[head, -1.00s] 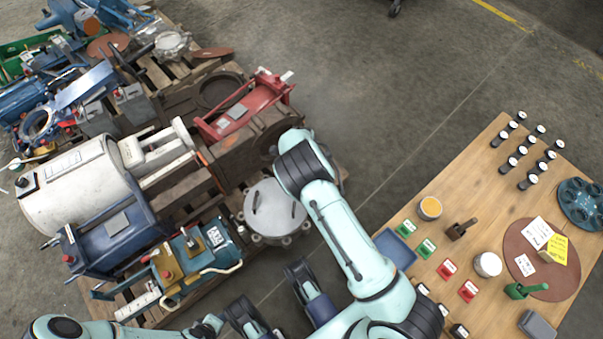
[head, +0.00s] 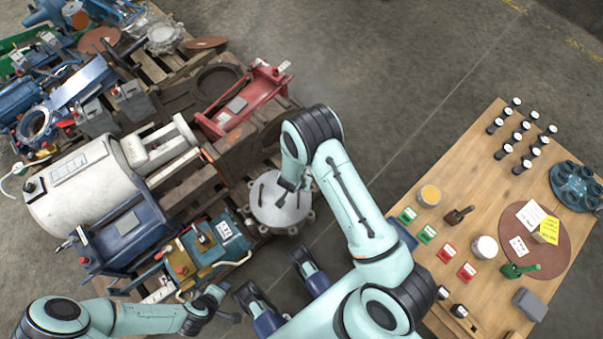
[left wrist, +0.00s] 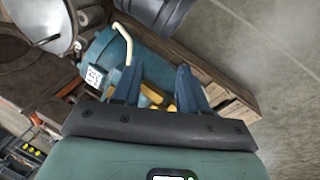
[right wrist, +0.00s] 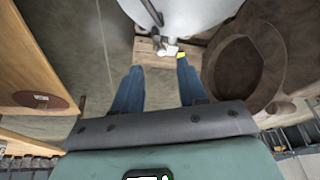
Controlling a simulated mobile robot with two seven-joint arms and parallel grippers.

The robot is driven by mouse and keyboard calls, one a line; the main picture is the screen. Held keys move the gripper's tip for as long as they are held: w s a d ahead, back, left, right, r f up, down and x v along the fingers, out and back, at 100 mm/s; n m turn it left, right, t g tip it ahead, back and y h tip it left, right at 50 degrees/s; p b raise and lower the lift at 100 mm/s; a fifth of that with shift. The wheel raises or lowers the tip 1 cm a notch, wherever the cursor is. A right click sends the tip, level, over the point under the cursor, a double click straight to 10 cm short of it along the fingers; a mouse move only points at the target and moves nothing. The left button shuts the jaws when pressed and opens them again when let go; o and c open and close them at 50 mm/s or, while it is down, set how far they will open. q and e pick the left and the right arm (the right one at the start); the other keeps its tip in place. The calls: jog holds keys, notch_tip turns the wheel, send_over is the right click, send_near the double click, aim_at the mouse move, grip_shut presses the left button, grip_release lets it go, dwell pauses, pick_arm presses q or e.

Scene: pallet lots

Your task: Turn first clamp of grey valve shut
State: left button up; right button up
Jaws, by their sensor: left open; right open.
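The grey valve (head: 268,212) is a round flanged body with a pale lid and lugs around its rim, at the pallet's near right corner. My right gripper (head: 291,188) is above its lid in the head view. In the right wrist view the open, empty fingers (right wrist: 155,72) point towards the valve's pale round face (right wrist: 200,14); a small white and yellow fitting (right wrist: 170,48) lies just beyond the tips. I cannot tell the clamps' positions. My left gripper (head: 226,303) is low beside the pallet; its open fingers (left wrist: 157,80) face a teal and yellow unit (left wrist: 108,58).
The pallet holds a white cylinder (head: 80,185), a blue unit (head: 125,228), a red-framed unit (head: 240,105) and the teal and yellow unit (head: 215,240). A wooden table (head: 470,215) with small parts stands at right. Bare floor lies between them.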

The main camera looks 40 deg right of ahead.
jog(key=shift+n, duration=0.4)
jog(key=b+x, duration=0.1)
jog(key=x, duration=0.3)
jog(key=b+x, duration=0.2)
jog(key=x, duration=0.1)
jog(key=b+x, duration=0.1)
jog(key=x, duration=0.3)
jog(key=shift+s+d+f, duration=0.2)
jog(key=shift+d+f, duration=0.1)
jog(key=shift+f, duration=0.05)
pick_arm(q)
notch_tip(320, 180, down, 7)
jog(key=a, duration=0.2)
jog(key=shift+s+a+r+g+b, duration=0.15)
jog(key=shift+s+a+g+b, duration=0.2)
jog(key=shift+s, duration=0.1)
pick_arm(e)
jog(key=shift+w+d+f, duration=0.15)
jog(key=shift+d+f, duration=0.05)
jog(key=shift+f, duration=0.35)
grip_shut()
